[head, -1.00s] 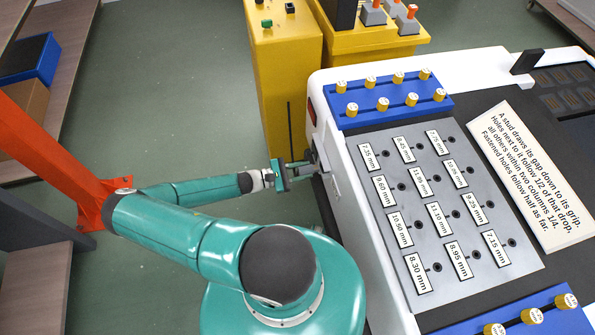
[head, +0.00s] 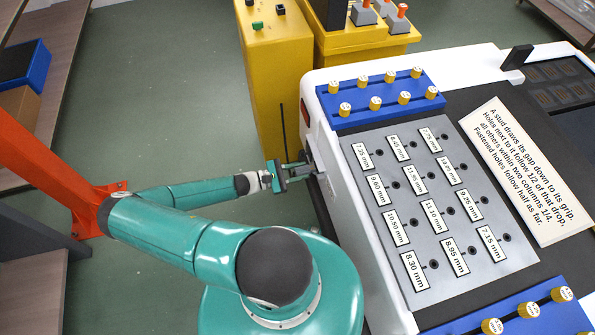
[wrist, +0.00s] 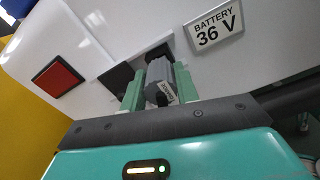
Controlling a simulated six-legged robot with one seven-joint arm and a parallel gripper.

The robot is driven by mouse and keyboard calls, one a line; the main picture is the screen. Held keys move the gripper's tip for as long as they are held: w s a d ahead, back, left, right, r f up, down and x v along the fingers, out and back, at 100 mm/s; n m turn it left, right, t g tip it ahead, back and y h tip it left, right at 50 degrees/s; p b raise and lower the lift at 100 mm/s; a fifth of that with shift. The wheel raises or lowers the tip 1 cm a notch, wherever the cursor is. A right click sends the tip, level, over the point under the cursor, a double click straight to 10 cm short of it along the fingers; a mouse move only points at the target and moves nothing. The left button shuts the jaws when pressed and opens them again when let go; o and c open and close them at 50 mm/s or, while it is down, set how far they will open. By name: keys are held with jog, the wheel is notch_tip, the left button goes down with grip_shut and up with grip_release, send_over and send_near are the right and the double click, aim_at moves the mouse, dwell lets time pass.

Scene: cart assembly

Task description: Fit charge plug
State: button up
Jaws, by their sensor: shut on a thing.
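My gripper (wrist: 160,92) is shut on a grey charge plug (wrist: 158,78), held between its two green fingers in the wrist view. The plug's far end is up against the white side of the cart (wrist: 110,40), at a dark area below and left of a "BATTERY 36 V" label (wrist: 214,22). I cannot tell whether the plug is in a socket or only in front of it. In the head view my gripper (head: 290,172) reaches the cart's left side, and the plug is too small to make out clearly.
A red square (wrist: 59,75) and a dark flap (wrist: 117,78) are on the cart side left of the plug. A yellow cabinet (head: 277,90) stands close behind my gripper. The cart top bears a grey plate (head: 430,210) with labelled holes. Green floor (head: 150,90) is clear at left.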

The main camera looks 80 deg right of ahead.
jog(key=shift+x, duration=1.15)
jog(key=o, duration=1.1)
jog(key=shift+c, duration=0.2)
jog(key=shift+w, duration=0.1)
jog(key=v, duration=1.3)
jog(key=shift+w+a, duration=0.2)
jog(key=shift+w, duration=0.05)
